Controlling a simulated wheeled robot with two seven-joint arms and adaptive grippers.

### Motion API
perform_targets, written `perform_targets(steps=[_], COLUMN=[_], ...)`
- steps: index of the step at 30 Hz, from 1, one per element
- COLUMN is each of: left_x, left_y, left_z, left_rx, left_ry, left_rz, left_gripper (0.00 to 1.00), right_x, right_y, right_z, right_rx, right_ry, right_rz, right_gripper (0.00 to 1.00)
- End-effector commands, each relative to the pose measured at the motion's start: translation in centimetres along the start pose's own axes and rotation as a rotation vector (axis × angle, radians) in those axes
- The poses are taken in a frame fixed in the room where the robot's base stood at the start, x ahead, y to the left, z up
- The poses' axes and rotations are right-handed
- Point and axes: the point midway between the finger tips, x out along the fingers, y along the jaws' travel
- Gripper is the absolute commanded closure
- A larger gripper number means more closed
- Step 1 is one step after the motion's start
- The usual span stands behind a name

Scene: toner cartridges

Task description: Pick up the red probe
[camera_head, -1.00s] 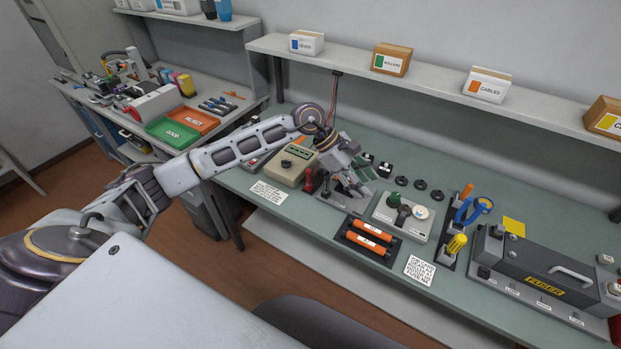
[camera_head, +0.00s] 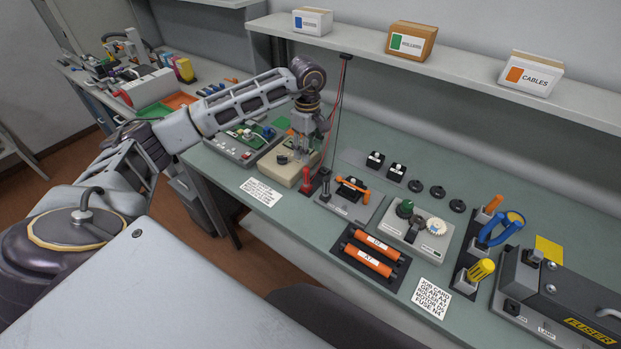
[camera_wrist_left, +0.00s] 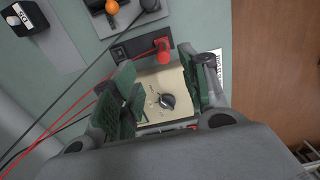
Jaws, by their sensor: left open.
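The red probe (camera_head: 307,181) stands upright in a dark holder beside the beige meter (camera_head: 284,170). In the left wrist view the red probe (camera_wrist_left: 163,47) shows just beyond the fingertips, roughly in line with the gap between them. The meter's face and black dial (camera_wrist_left: 167,101) show between the green-padded fingers. My left gripper (camera_head: 303,140) points down above the meter, up and behind the probe in the head view. My right gripper is not in view.
A black probe (camera_head: 325,182) stands close to the right. A thin red cable (camera_head: 338,95) hangs from the shelf near my gripper. A grey fixture with an orange lever (camera_head: 352,190), a tray of orange rollers (camera_head: 369,258) and a green-knobbed box (camera_head: 420,228) stand further right.

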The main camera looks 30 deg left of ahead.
Motion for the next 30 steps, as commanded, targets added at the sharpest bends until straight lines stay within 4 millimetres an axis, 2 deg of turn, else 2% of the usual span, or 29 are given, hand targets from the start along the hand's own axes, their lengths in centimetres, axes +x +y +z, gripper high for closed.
perform_targets(steps=[11,17,30], left_x=[-0.1,0.7,6.1], left_y=[0.0,0.0,-0.1], left_z=[-0.2,-0.2,-0.2], left_rx=[-0.001,-0.001,-0.001], left_ry=[0.006,0.004,0.004], left_rz=[-0.001,-0.003,-0.004], left_gripper=[0.55,0.55,0.55], right_x=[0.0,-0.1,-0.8], right_y=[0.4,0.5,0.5], right_z=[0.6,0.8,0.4], right_rx=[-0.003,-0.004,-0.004], right_ry=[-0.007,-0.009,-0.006], right_rz=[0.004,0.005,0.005], right_gripper=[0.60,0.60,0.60])
